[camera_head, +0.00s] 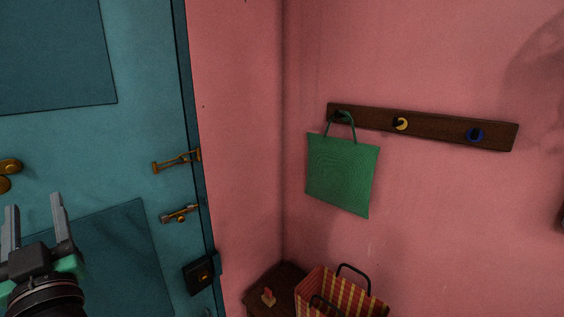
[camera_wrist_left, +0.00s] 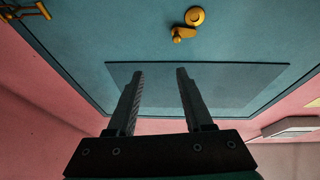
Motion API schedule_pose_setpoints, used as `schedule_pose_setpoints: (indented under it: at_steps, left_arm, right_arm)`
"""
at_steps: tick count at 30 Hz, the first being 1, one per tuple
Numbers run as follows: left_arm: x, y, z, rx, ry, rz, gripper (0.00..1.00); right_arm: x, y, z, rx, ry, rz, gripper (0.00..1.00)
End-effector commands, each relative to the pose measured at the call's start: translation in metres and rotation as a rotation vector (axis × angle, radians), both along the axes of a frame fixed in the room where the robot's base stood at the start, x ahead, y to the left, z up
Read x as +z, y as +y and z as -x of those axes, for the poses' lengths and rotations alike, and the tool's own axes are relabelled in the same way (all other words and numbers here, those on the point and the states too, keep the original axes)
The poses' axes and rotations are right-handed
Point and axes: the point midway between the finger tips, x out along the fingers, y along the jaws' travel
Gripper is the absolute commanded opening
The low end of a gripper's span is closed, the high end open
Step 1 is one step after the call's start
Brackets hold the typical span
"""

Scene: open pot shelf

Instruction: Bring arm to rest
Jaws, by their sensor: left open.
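My left gripper (camera_head: 35,221) is at the lower left of the head view, in front of the teal door. Its two grey fingers point up and are apart, with nothing between them. In the left wrist view the gripper (camera_wrist_left: 159,75) also shows open and empty, with the door's panel beyond its fingers. My right gripper is not in either view.
The teal door (camera_head: 90,150) has brass hardware, including a knob (camera_head: 8,168) and a latch (camera_head: 178,160). A green bag (camera_head: 341,175) hangs from a dark wooden hook rail (camera_head: 450,131). A striped bag (camera_head: 325,288) stands at the bottom by a dark wooden surface (camera_head: 262,284).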

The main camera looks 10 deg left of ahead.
Motion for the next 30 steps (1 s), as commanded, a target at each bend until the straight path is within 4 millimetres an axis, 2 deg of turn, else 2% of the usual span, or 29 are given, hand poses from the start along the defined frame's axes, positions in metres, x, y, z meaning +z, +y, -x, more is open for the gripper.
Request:
schedule_pose_setpoints:
  at_steps: [3,5,6,9,13,14,15,20,24,27,30]
  left_arm:
    - [0.038,-0.068,-0.011,-0.277,-0.137,0.014,0.51]
    - [0.058,-0.107,-0.011,-0.446,-0.199,0.004,0.51]
    - [0.072,-0.133,-0.007,-0.555,-0.237,-0.013,0.51]
    - [0.101,-0.190,0.011,-0.793,-0.319,-0.074,0.51]
    - [0.124,-0.244,0.046,-1.026,-0.388,-0.204,0.51]
    - [0.129,-0.250,0.047,-1.025,-0.370,-0.251,0.51]
    - [0.162,-0.248,0.045,-1.020,-0.370,-0.241,0.51]
    - [0.222,-0.248,0.044,-1.019,-0.368,-0.237,0.51]
    - [0.282,-0.247,0.043,-1.019,-0.366,-0.235,0.51]
    - [0.318,-0.247,0.043,-1.018,-0.366,-0.234,0.51]
    - [0.336,-0.247,0.043,-1.018,-0.366,-0.234,0.51]
  right_arm:
    - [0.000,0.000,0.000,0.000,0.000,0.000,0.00]
    - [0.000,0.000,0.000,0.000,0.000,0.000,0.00]
    - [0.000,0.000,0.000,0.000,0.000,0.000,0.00]
    - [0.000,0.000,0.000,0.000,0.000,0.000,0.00]
    - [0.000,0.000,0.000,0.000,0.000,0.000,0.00]
    - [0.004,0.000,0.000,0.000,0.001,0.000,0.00]
    - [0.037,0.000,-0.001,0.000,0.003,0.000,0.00]
    - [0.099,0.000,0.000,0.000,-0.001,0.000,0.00]
    - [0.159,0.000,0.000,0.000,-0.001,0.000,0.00]
    - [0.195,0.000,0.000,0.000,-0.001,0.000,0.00]
    - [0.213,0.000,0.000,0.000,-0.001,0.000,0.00]
